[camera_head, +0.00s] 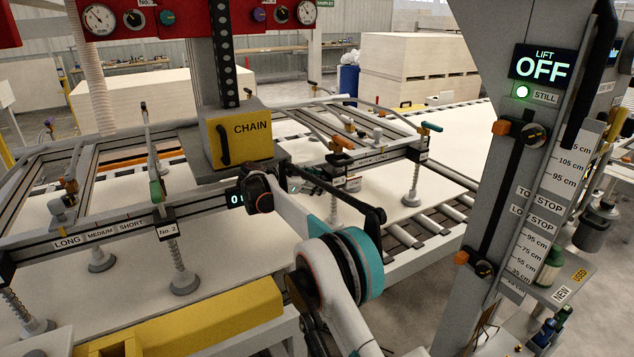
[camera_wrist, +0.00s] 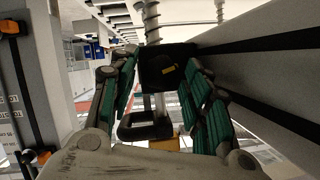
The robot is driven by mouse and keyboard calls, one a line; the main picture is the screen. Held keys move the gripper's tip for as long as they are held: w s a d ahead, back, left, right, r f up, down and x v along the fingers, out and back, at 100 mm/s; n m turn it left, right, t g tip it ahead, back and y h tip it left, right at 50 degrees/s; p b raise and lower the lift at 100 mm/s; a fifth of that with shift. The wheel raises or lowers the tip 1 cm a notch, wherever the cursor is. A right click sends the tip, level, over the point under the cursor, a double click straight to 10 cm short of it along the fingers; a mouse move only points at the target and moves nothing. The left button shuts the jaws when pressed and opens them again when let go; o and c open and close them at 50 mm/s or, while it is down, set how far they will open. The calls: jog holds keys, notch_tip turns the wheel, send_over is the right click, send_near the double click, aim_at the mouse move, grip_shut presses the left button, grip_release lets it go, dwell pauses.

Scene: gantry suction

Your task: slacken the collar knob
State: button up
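In the wrist view my gripper (camera_wrist: 160,72) has its two green-padded fingers spread on either side of a black block (camera_wrist: 168,70) with a small yellow mark. The block sits by a pale beam; it may be the collar knob, but I cannot be sure. Whether the pads touch it is unclear. A coiled spring shaft (camera_wrist: 151,22) shows above the block. In the head view my gripper (camera_head: 308,183) is small and dark beside the frame, right of the yellow CHAIN box (camera_head: 240,140), and its fingertips are hard to make out.
The suction frame's front rail (camera_head: 105,226) carries LONG, MEDIUM and SHORT labels. Spring-mounted suction cups (camera_head: 182,280) hang below it over pale boards. A grey post (camera_head: 505,165) with a lift display (camera_head: 541,66) reading OFF stands at right. A yellow beam (camera_head: 185,325) lies in front.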

dwell(0.3)
jog(key=v, duration=1.2)
